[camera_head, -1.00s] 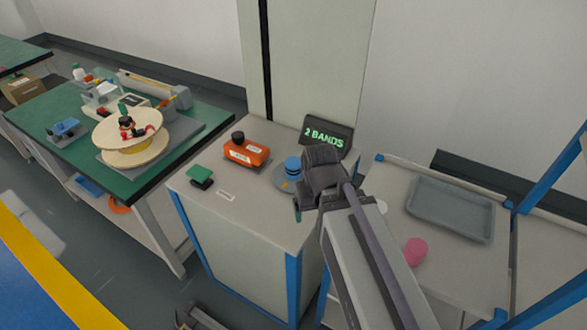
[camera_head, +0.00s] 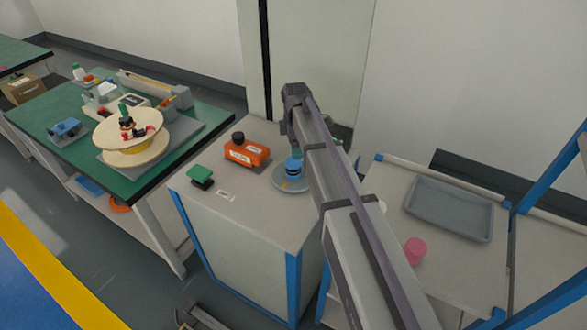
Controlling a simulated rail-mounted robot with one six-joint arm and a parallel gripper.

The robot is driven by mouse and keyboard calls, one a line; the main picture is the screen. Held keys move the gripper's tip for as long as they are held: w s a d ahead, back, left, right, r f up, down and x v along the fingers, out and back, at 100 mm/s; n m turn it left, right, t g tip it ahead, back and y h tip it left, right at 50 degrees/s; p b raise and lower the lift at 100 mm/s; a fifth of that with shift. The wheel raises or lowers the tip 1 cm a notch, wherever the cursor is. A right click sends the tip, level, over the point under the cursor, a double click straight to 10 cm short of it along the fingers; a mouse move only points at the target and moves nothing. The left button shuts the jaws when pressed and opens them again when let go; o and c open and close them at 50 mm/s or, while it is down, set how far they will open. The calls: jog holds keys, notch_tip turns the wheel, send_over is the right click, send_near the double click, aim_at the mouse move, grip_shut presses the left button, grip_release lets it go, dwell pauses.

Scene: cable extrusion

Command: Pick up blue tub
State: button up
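The blue tub (camera_head: 293,168) is a small blue cylinder with a dark band. It stands upright on a round grey plate (camera_head: 283,183) on the grey cabinet top. My gripper (camera_head: 286,130) is at the end of my raised arm, above and just left of the tub in the picture, and apart from it. The fingers are small and dark, so I cannot tell whether they are open. My arm passes close to the right of the tub and covers part of the plate's right side.
An orange box (camera_head: 246,152) with a black cap and a green-topped block (camera_head: 200,176) stand left of the plate. A dark display (camera_head: 341,133) behind is mostly hidden by my arm. At right are a grey tray (camera_head: 450,208) and a pink cylinder (camera_head: 415,250).

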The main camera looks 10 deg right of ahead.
aim_at(295, 162)
notch_tip(295, 162, down, 11)
jog(key=b, duration=1.1)
jog(key=shift+f, duration=0.15)
jog(key=shift+r, duration=0.25)
jog(key=shift+c, duration=0.3)
jog(key=c, duration=1)
notch_tip(295, 162, up, 10)
jog(key=p, duration=1)
jog(key=shift+r+p, duration=0.2)
jog(key=shift+p, duration=0.15)
jog(key=shift+f, duration=0.2)
